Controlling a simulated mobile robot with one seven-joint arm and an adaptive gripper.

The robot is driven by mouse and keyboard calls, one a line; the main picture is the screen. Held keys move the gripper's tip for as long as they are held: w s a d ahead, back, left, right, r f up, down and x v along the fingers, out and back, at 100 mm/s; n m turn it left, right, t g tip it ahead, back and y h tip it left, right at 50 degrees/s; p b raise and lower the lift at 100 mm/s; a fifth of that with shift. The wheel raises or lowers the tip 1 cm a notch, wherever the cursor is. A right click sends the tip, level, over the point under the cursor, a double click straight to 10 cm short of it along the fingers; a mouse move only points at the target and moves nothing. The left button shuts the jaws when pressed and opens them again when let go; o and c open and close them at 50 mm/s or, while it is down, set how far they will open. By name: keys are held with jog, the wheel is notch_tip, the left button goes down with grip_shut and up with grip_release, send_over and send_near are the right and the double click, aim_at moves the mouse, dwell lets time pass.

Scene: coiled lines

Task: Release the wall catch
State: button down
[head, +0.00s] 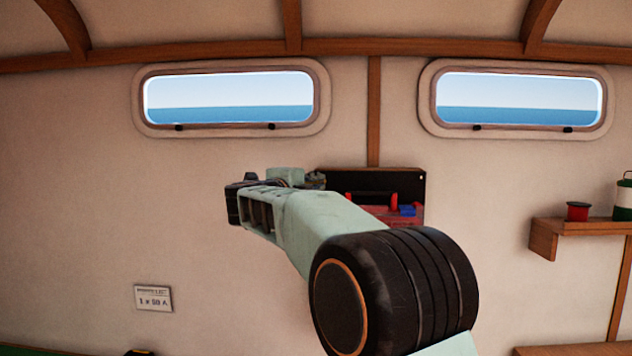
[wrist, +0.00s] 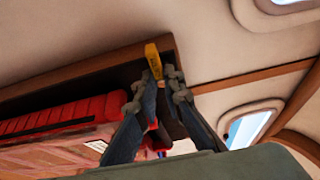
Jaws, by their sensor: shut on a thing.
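In the wrist view a small yellow catch (wrist: 152,57) stands at the corner of a dark wall panel (wrist: 115,76). My gripper (wrist: 159,77) has its two fingertips closed in on the catch, and its upper part sticks out beyond them. A red case (wrist: 62,115) sits against the panel, left of the fingers. In the head view the panel (head: 385,182) and part of the red case (head: 372,212) show behind my arm. My arm hides the left of the panel, and I cannot make out the fingertips or catch there.
Two windows (head: 230,98) (head: 518,99) are set in the wall above. A wooden shelf (head: 575,227) at the right holds a red-and-black tin (head: 577,211) and a green-and-white lantern-like item (head: 624,197). A small label (head: 153,298) is on the lower left wall. The wall left of my arm is otherwise bare.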

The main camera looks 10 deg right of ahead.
dwell(0.3)
jog(key=c, duration=2)
grip_release()
jog(key=shift+c, duration=0.2)
jog(key=v, duration=1.2)
